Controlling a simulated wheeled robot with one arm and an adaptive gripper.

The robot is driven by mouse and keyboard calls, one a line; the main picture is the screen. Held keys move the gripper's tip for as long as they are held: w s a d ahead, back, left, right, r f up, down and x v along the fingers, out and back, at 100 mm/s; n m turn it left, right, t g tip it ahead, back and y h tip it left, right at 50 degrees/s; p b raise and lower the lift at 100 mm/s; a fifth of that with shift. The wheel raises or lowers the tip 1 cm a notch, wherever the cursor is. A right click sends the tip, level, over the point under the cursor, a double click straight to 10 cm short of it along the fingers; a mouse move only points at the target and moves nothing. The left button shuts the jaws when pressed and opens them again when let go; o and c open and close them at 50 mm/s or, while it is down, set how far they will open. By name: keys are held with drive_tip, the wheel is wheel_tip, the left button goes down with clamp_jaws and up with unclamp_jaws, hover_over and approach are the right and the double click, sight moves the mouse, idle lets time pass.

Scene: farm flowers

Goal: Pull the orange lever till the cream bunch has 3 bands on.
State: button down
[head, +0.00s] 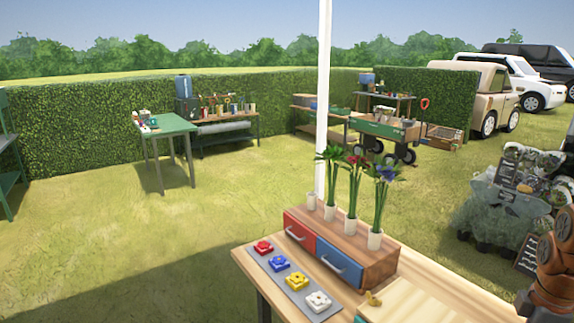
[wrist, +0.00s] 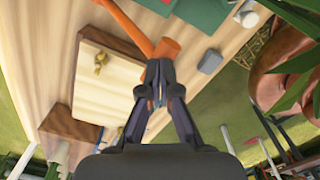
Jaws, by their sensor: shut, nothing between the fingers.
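An orange lever (wrist: 166,48) shows at the top middle of the wrist view, with its arm running up and left. My gripper (wrist: 158,64) is shut and empty, its fingertips right by the lever's near end; I cannot tell whether they touch it. The gripper and lever are not visible in the head view.
The wooden table holds a drawer box with red (head: 299,231) and blue (head: 341,266) fronts. A grey strip (head: 324,315) bears red, blue, yellow and white pieces. A pale board (wrist: 104,79) with a small yellow item lies left of my gripper; a grey block (wrist: 210,61) lies right.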

drive_tip(key=shift+f, duration=0.1)
drive_tip(key=shift+s+a+f+b, duration=0.4)
drive_tip(key=shift+a+f+b, duration=0.15)
drive_tip(key=shift+f+b, duration=0.15)
drive_tip(key=shift+s+a+f+b, duration=0.4)
drive_tip(key=shift+a+f+b, duration=0.15)
drive_tip(key=shift+f+b, duration=0.1)
drive_tip(key=shift+s+a+f+b, duration=0.15)
drive_tip(key=shift+a+f+b, duration=0.1)
drive_tip(key=shift+f+b, duration=0.25)
drive_tip(key=shift+s+a+f+b, duration=0.2)
drive_tip(key=shift+a+f+b, duration=0.15)
drive_tip(key=shift+f, duration=0.25)
drive_tip(key=shift+s+a+f+b, duration=0.2)
drive_tip(key=shift+f+b, duration=0.2)
drive_tip(key=shift+f, duration=0.15)
